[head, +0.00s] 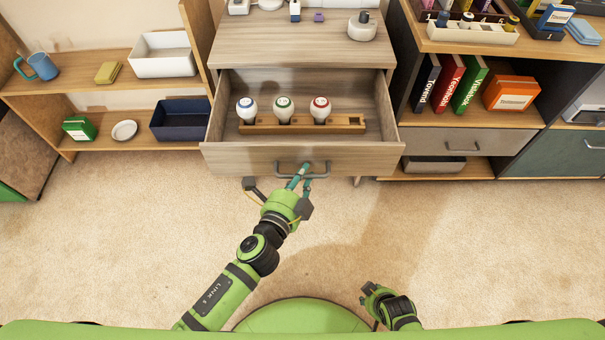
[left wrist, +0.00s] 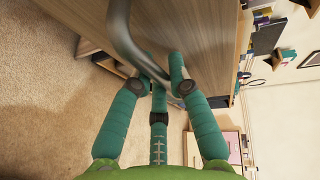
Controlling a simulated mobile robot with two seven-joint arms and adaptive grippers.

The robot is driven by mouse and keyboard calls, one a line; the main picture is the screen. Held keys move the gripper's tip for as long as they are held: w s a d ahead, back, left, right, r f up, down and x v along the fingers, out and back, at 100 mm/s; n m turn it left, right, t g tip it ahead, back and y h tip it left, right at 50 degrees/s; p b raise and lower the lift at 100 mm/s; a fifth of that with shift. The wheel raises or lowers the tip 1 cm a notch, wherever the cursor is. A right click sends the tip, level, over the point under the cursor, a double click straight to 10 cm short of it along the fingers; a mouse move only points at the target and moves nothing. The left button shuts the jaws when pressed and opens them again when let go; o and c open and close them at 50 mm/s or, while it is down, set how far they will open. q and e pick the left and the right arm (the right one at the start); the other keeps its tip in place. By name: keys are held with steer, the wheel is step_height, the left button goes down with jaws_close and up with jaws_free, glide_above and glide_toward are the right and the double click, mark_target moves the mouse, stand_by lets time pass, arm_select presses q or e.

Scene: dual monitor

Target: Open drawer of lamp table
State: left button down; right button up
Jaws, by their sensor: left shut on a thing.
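The lamp table (head: 290,48) is light wood and stands at the top centre of the head view. Its drawer (head: 228,158) is pulled out, and its inside shows. A wooden rack (head: 262,124) in the drawer holds three bulb-like items with blue, green and red marks. My left gripper (head: 302,177) is at the drawer front, shut on the grey handle (head: 318,176). In the left wrist view its teal fingers (left wrist: 163,85) are around the handle bar (left wrist: 122,35). My right gripper (head: 375,294) hangs low over the floor, away from the table; its finger opening is unclear.
Open shelves on the left hold a blue mug (head: 42,66), a white bin (head: 163,58) and a dark blue bin (head: 180,120). A cabinet on the right holds books (head: 447,83) and a grey drawer (head: 450,141). The carpet (head: 480,240) in front is clear.

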arm_select(q)
steer(key=c, duration=1.1)
jaws_free()
steer(key=shift+c, duration=0.2)
steer(key=v, duration=1.2)
